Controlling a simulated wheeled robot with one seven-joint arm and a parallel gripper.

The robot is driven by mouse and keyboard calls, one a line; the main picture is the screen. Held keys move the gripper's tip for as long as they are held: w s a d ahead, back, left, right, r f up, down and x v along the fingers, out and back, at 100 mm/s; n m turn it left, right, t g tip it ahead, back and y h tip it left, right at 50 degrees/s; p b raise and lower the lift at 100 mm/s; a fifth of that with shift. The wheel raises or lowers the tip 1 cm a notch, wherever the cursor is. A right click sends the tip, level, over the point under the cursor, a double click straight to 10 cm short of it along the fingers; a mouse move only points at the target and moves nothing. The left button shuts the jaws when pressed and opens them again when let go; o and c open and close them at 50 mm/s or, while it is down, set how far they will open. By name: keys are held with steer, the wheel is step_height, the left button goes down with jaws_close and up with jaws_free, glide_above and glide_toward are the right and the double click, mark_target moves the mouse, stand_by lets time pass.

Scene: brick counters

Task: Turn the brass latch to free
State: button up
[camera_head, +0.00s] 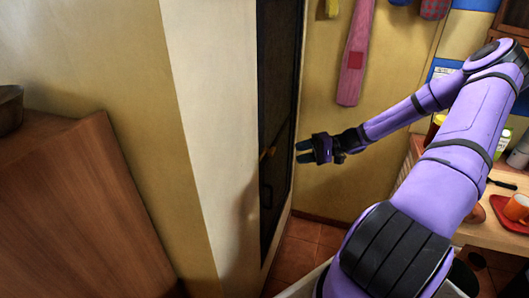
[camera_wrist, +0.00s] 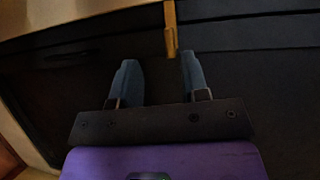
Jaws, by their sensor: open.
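The brass latch (camera_head: 267,153) is a small yellowish bar on the dark door (camera_head: 280,90), in the middle of the head view. In the wrist view the latch (camera_wrist: 171,28) points down from the top edge, just beyond my fingertips. My gripper (camera_head: 299,152) is open, right of the latch and facing the door. In the wrist view my gripper (camera_wrist: 158,68) shows two blue-grey fingers spread apart with nothing between them. The latch's lower end lies near the right fingertip; I cannot tell whether they touch. The latch's upper part is cut off in the wrist view.
A cream wall edge (camera_head: 215,130) borders the door on the left. A wooden cabinet (camera_head: 80,210) stands at the lower left. A counter at the right holds an orange cup (camera_head: 516,206) on a red tray. A pink strip (camera_head: 354,55) hangs on the back wall.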

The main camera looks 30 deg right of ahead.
mark_target(274, 151)
steer(key=w+a, duration=0.2)
steer(key=w+a+t, duration=0.1)
steer(key=w+a, duration=0.1)
steer(key=a, duration=0.1)
steer(key=w+a+t, duration=0.1)
steer(key=w+a, duration=0.1)
steer(key=shift+w+a+f+m+y, duration=0.2)
steer(key=shift+a+m+y, duration=0.2)
stand_by(0.3)
jaws_close()
